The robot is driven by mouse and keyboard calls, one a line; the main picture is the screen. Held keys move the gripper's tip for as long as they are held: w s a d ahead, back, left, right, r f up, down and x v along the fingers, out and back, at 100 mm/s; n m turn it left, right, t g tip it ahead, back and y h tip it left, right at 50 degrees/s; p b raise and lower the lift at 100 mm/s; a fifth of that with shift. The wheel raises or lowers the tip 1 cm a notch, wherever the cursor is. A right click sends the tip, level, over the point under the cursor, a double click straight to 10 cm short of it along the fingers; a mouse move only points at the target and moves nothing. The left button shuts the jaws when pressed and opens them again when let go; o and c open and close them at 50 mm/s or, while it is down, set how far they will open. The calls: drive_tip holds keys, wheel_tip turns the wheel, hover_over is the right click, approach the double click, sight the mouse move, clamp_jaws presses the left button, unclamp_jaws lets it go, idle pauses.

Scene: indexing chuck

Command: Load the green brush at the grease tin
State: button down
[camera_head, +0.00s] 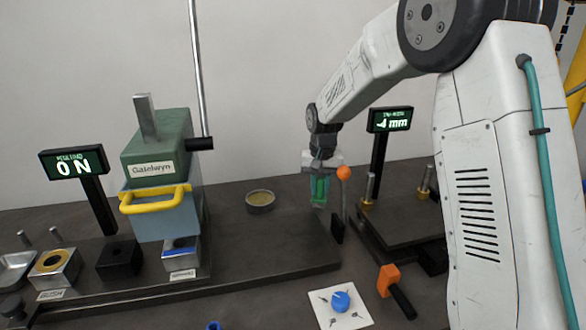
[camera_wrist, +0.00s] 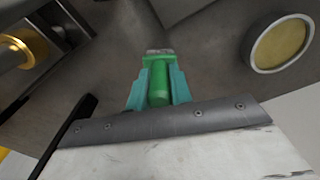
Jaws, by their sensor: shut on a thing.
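My gripper (camera_head: 320,190) hangs upright over the dark table, right of the grease tin. Its teal fingers are shut on the green brush (camera_wrist: 159,85). The brush's pale bristle tip (camera_wrist: 160,52) points away from the gripper in the wrist view. The grease tin (camera_head: 260,208) is a round, shallow metal tin with yellowish grease, standing open on the table. In the wrist view the tin (camera_wrist: 279,43) is at the upper right, apart from the brush.
A green and blue press with a yellow handle (camera_head: 155,198) stands left of the tin. A readout on a post (camera_head: 390,120) and a dark fixture (camera_head: 410,222) with brass parts stand to the right. An orange-headed tool (camera_head: 390,280) and a blue knob (camera_head: 341,301) are in front.

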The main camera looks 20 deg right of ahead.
drive_tip(key=w+a+r+t, duration=0.1)
drive_tip(key=w+a+r, duration=0.1)
drive_tip(key=a, duration=0.6)
drive_tip(key=w+a+r+t, duration=0.2)
drive_tip(key=a+r, duration=0.1)
drive_tip(key=a, duration=0.5)
drive_tip(key=shift+w+a+t, duration=0.3)
drive_tip(key=shift+f, duration=1.45)
drive_tip(key=shift+f, duration=0.55)
wheel_tip(320, 180, up, 7)
idle(0.7)
idle(0.4)
